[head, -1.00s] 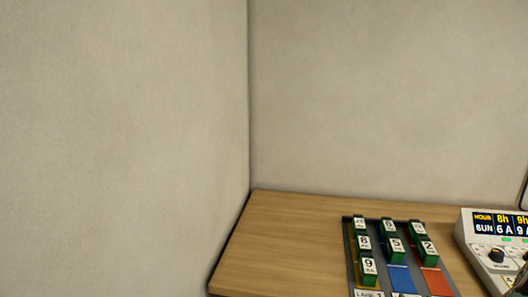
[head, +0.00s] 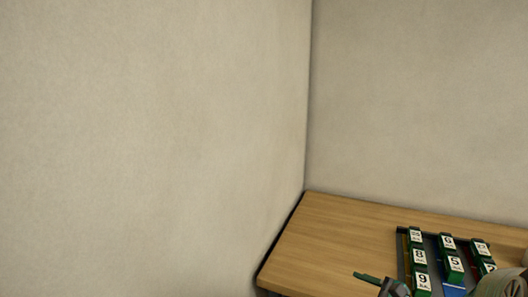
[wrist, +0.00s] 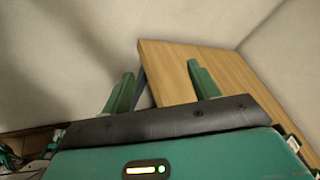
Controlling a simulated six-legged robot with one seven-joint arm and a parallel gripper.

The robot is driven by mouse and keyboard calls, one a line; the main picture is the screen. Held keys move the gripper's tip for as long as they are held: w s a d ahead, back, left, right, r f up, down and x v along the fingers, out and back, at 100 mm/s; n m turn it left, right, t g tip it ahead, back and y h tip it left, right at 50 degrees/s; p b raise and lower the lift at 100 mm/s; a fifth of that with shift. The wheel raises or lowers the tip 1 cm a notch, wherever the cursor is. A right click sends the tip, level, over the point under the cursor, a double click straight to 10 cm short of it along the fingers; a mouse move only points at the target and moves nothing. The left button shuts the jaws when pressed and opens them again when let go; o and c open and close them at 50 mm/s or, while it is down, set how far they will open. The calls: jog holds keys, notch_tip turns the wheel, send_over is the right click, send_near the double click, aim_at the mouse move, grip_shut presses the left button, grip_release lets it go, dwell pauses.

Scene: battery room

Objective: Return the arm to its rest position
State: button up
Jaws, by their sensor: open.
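My gripper (wrist: 160,69) is open in the wrist view, with its two green fingers apart and nothing between them. Beyond the fingers are the wooden table top (wrist: 170,75) and pale walls. In the head view part of my gripper (head: 372,281) shows at the bottom edge, in front of the table and left of the battery rack. More of my arm shows at the bottom right corner. The rest of the arm is out of the picture.
A dark rack (head: 430,240) with lanes holds several green numbered batteries (head: 420,257) on the wooden table (head: 335,235). The table stands in a corner between the left wall (head: 150,140) and back wall (head: 420,100). Its left part is bare.

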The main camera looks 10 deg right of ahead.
jog(key=s+a+r+n+g, duration=0.1)
jog(key=s+a+n+g, duration=0.3)
jog(key=a+n, duration=0.25)
jog(key=s+a+r+n+g, duration=0.1)
jog(key=s+a+n+g, duration=0.35)
jog(key=a, duration=0.25)
jog(key=s+r+n+t+h, duration=0.1)
jog(key=s+r+n+h, duration=0.4)
jog(key=n, duration=0.6)
notch_tip(320, 180, up, 2)
jog(key=h, duration=0.3)
jog(key=shift+s+d+t, duration=0.15)
jog(key=shift+s+t, duration=0.2)
jog(key=shift+s, duration=0.05)
